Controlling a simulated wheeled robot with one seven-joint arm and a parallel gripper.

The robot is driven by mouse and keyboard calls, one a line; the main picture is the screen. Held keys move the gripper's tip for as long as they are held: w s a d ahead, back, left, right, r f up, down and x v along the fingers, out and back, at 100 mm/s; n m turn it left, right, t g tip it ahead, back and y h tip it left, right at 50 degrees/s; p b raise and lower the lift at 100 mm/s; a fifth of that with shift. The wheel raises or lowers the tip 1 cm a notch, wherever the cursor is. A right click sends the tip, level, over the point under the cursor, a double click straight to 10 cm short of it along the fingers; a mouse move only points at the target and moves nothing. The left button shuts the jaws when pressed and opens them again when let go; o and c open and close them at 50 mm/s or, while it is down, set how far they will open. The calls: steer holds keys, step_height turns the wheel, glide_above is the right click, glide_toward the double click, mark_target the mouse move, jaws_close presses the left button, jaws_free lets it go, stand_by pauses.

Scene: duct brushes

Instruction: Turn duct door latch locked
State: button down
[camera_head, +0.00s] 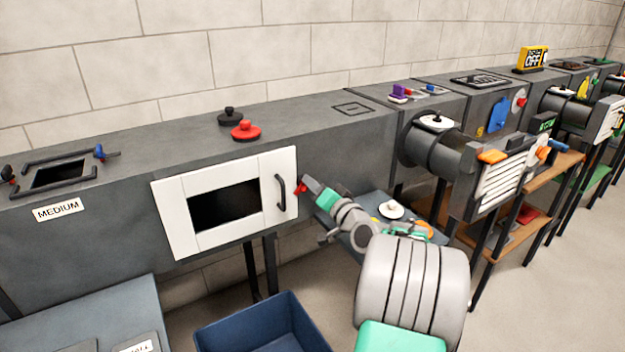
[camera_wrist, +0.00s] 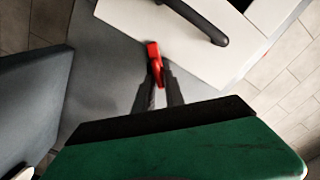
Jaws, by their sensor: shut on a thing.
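The white duct door (camera_head: 174,222) is on the front of the grey duct, with a dark window (camera_head: 224,207) and a black handle (camera_head: 280,192) near its right edge. The red latch (camera_head: 301,187) is at the door's right edge. My gripper (camera_head: 307,186) reaches it from the right. In the wrist view, the red latch (camera_wrist: 153,58) stands out between the two dark fingertips of my gripper (camera_wrist: 158,82), which is shut on it. The latch's upper end lies by the edge of the white door (camera_wrist: 130,18). The fingers hide its lower part.
A blue bin (camera_head: 262,322) stands below the door. A grey table (camera_head: 90,318) is at the lower left. Black and red knobs (camera_head: 245,131) sit on top of the duct. More duct machines and shelves line the right.

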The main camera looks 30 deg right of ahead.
steer(key=shift+d+f+m+p, duration=0.1)
steer(key=shift+f+m+p, duration=0.1)
steer(key=shift+m+p, duration=1.65)
steer(key=shift+d+f+m+p, duration=0.15)
steer(key=shift+m+p, duration=0.85)
steer(key=shift+m, duration=1.55)
steer(key=shift+a+f, duration=0.1)
steer(key=shift+a, duration=0.05)
steer(key=c, duration=1.5)
jaws_free()
steer(key=s, duration=0.7)
steer(key=shift+s+a, duration=0.2)
steer(key=shift+s, duration=0.2)
